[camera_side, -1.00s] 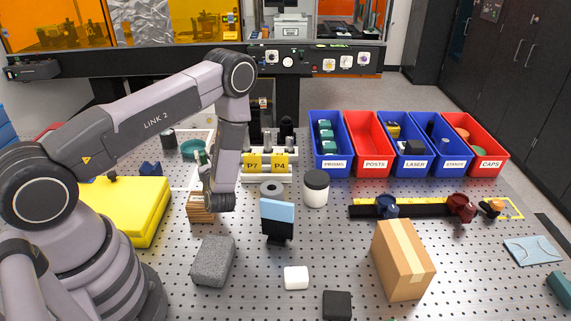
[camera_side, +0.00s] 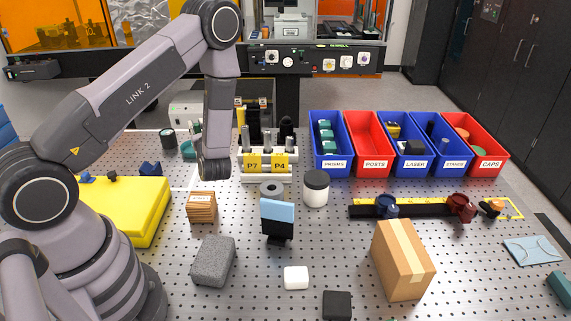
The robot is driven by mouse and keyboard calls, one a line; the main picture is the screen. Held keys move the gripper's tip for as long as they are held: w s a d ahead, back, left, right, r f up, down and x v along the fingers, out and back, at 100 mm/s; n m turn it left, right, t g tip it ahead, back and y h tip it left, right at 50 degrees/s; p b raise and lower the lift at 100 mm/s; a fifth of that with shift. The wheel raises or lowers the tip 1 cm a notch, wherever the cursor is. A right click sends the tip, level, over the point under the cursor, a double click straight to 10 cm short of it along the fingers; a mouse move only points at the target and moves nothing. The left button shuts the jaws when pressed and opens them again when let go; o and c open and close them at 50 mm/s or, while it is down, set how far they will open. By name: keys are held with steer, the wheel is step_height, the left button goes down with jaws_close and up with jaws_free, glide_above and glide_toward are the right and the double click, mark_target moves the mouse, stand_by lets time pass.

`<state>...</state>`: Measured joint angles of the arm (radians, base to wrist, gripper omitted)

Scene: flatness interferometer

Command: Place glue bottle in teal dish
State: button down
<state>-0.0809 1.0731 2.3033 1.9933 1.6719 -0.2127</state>
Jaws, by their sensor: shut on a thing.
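The teal dish (camera_side: 187,149) sits at the back left of the perforated table, partly covered by my arm. My gripper (camera_side: 211,168) is just right of the dish in the picture, raised off the table and shut. My own wrist hides most of its fingers. The glue bottle cannot be made out clearly; it is largely hidden behind my wrist.
A wooden block stack (camera_side: 201,207) stands below my gripper in the picture. The P7/P4 post rack (camera_side: 264,178) is close on its right. A dark cup (camera_side: 168,138) stands left of the dish. A white jar (camera_side: 316,188) and yellow case (camera_side: 124,207) are nearby.

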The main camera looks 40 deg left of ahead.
steer(key=s+a+r+n+g, duration=0.35)
steer(key=a+n+g, duration=0.25)
steer(key=a+g, duration=0.35)
steer(key=w+a+f, duration=0.9)
steer(key=w+f, duration=0.1)
steer(key=f, duration=0.2)
steer(key=shift+w+a+y, duration=0.15)
steer(key=shift+a+y, duration=0.2)
steer(key=shift+y, duration=0.05)
steer(key=shift+t, duration=0.25)
steer(key=c, duration=1.1)
jaws_free()
steer(key=shift+f, duration=0.1)
steer(key=shift+o, duration=0.2)
